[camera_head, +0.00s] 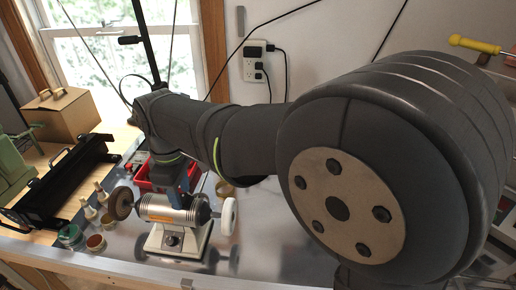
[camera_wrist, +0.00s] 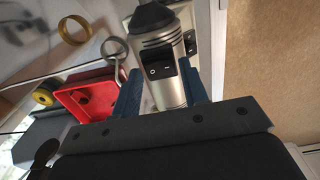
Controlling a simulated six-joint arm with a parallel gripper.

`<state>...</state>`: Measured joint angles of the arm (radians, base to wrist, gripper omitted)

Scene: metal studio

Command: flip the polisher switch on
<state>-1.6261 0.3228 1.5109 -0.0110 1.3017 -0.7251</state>
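The polisher (camera_head: 158,212) is a silver motor on a pale base, with a brown wheel on its left end and a white wheel on its right. I cannot tell which side is pressed. A dark knob (camera_head: 172,241) is on the base front. My gripper (camera_head: 178,190) is just above the motor. In the wrist view its blue fingers (camera_wrist: 160,84) are spread, one each side of the motor. I cannot tell whether they touch it.
A red tray (camera_head: 160,180) is behind the polisher; small jars and bottles (camera_head: 95,242) stand at its left. A black bench machine (camera_head: 65,180) is farther left. The metal benchtop (camera_head: 275,235) is clear to the right. A wall outlet (camera_head: 256,65) with plugs is behind.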

